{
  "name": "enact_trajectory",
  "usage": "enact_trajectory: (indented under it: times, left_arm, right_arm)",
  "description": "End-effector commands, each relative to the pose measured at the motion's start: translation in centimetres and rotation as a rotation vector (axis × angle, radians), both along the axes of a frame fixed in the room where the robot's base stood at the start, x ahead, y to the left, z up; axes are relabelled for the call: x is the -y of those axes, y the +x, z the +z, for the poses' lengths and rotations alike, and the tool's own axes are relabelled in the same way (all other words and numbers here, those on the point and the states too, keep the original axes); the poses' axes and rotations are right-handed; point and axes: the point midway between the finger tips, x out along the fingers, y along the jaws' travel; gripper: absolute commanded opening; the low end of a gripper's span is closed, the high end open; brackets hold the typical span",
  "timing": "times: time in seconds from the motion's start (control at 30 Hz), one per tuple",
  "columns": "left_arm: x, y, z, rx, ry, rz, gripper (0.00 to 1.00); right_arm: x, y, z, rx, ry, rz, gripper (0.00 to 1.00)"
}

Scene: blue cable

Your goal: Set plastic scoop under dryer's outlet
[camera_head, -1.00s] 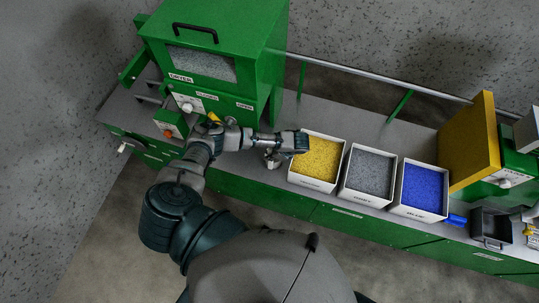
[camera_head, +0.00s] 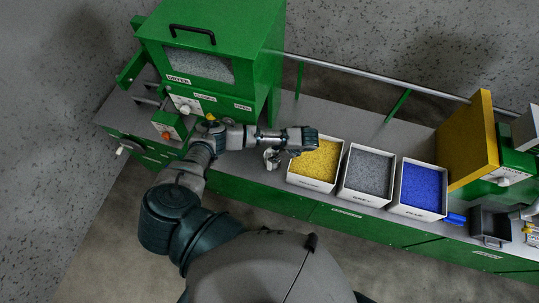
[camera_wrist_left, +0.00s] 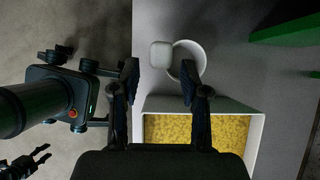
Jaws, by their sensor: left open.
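A pale scoop (camera_wrist_left: 186,62) with a round cup and a squarish handle end lies on the grey bench top in the left wrist view. It is beside the yellow-filled bin. My left gripper (camera_wrist_left: 160,82) is open, with its fingers pointing towards the scoop. The right finger overlaps the cup's lower edge in the picture; I cannot tell whether they touch. In the head view the left gripper (camera_head: 273,156) is low beside the yellow bin, and the scoop is not clearly seen. The green dryer (camera_head: 205,68) stands at the back left; my arm partly covers the area below its front.
White bins with yellow (camera_head: 316,160), grey (camera_head: 369,173) and blue (camera_head: 422,187) granules stand in a row. A dark metal tray (camera_head: 490,225) is farther right. A metal rail (camera_head: 380,75) runs along the back. Dark mechanical parts (camera_wrist_left: 60,97) show at left in the wrist view.

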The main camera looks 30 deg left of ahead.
Motion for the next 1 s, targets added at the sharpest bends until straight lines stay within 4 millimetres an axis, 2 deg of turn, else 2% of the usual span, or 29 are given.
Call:
enact_trajectory:
  times: [0.1,0.33,1.0]
  left_arm:
    - [1.5,0.4,2.2,0.004,-0.002,-0.002,0.45]
    - [3.1,0.8,5.0,0.002,-0.001,-0.001,0.45]
    - [3.4,0.7,5.2,0.001,-0.004,0.0,0.45]
  right_arm:
    - [0.0,0.0,-0.2,0.0,0.0,0.0,0.4]
    - [0.0,0.0,0.4,0.001,0.0,0.0,0.4]
    - [0.0,0.1,0.4,0.002,0.0,0.0,0.4]
